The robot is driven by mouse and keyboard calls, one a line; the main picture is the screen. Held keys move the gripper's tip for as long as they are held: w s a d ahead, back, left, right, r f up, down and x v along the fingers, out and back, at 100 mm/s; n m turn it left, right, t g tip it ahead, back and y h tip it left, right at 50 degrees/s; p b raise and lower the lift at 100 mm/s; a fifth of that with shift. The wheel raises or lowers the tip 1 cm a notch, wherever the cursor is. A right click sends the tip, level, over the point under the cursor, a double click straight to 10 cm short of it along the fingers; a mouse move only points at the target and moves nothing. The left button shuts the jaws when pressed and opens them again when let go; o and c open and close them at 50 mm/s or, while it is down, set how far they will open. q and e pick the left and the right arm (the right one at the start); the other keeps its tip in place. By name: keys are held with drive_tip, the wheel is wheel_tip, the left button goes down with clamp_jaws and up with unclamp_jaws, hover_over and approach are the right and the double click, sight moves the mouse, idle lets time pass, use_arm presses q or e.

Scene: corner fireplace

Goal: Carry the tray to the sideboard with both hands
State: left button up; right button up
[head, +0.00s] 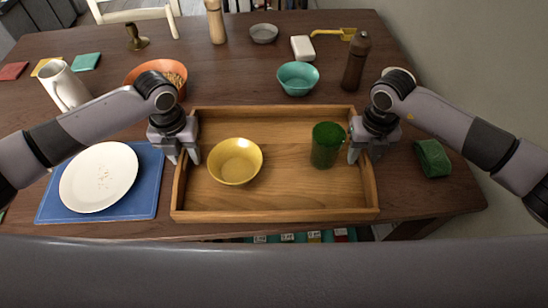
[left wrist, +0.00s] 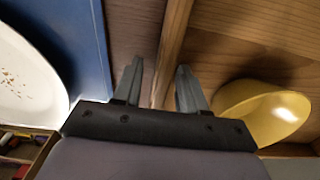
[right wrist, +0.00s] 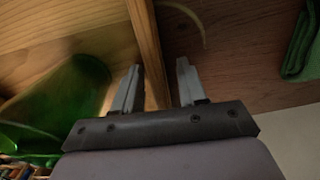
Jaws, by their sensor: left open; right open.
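The wooden tray (head: 280,207) lies on the dark table. It holds a yellow bowl (head: 236,162) at its left and a green glass (head: 326,146) at its right. My left gripper (head: 182,158) is open at the tray's left wall; in the left wrist view its fingers (left wrist: 159,88) stand one on each side of that wall. My right gripper (head: 361,156) is open at the right wall; in the right wrist view its fingers (right wrist: 158,86) stand on both sides of that wall. Neither gripper is shut on the wall. The sideboard cannot be made out.
A white plate (head: 98,177) on a blue placemat (head: 147,185) lies left of the tray. A green folded cloth (head: 433,158) lies to the right. Behind the tray stand an orange bowl (head: 150,70), a teal bowl (head: 298,78) and a pepper mill (head: 355,62). A white pitcher (head: 65,87) stands far left.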

use_arm(q)
clamp_jaws()
use_arm(e)
clamp_jaws()
use_arm(q)
drive_tip(key=shift+r, duration=0.15)
use_arm(e)
drive_tip(key=shift+r, duration=0.15)
idle(0.7)
